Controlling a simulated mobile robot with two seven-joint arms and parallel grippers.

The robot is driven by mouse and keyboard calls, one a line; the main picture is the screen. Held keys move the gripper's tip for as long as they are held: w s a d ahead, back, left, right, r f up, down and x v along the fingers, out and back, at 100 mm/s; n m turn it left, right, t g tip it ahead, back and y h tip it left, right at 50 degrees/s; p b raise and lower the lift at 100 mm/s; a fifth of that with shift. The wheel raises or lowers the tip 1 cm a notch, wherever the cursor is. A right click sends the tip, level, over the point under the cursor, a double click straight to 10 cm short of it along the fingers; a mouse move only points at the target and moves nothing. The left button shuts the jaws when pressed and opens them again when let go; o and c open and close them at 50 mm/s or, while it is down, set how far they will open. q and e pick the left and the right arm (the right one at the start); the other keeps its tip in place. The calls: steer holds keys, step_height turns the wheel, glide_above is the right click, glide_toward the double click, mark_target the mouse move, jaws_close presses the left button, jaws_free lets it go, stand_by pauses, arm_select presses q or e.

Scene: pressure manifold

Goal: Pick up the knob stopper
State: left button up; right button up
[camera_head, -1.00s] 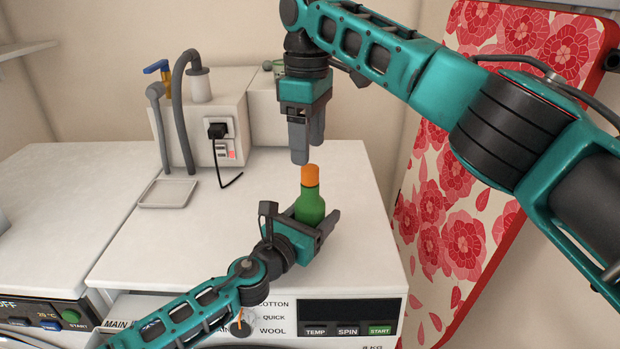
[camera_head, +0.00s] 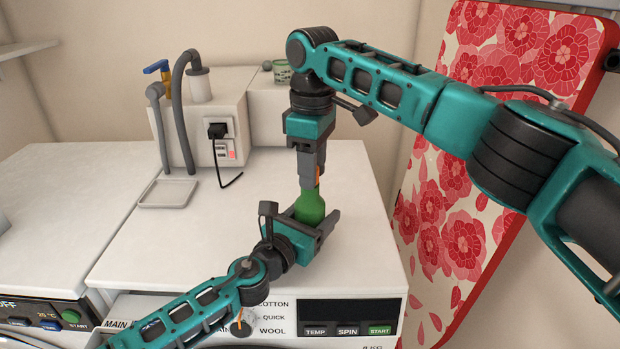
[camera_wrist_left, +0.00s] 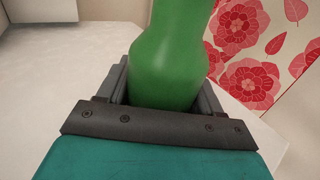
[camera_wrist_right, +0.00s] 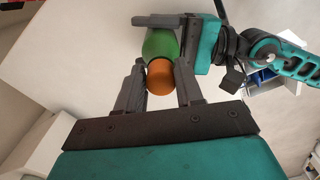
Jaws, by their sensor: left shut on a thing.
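The knob stopper, which I take to be the orange cap (camera_head: 317,174), sits upright on the green bottle (camera_head: 309,207). It is mostly hidden behind my right fingers in the head view. My left gripper (camera_head: 318,222) is shut around the bottle's body, which also fills the left wrist view (camera_wrist_left: 175,70). My right gripper (camera_head: 311,178) points down over the bottle's top. In the right wrist view, the orange cap (camera_wrist_right: 160,78) lies between the right gripper's two fingers (camera_wrist_right: 161,82), which are open with a narrow gap around it.
The bottle is over the white washing machine top (camera_head: 225,230). A small tray (camera_head: 168,193) lies on the left, before a box with hoses and a plug (camera_head: 217,130). A red floral board (camera_head: 455,200) stands on the right.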

steer(key=c, duration=0.6)
steer(key=shift+r, duration=0.1)
steer(key=shift+r, duration=4.9)
arm_select(q)
steer(key=o, duration=1.2)
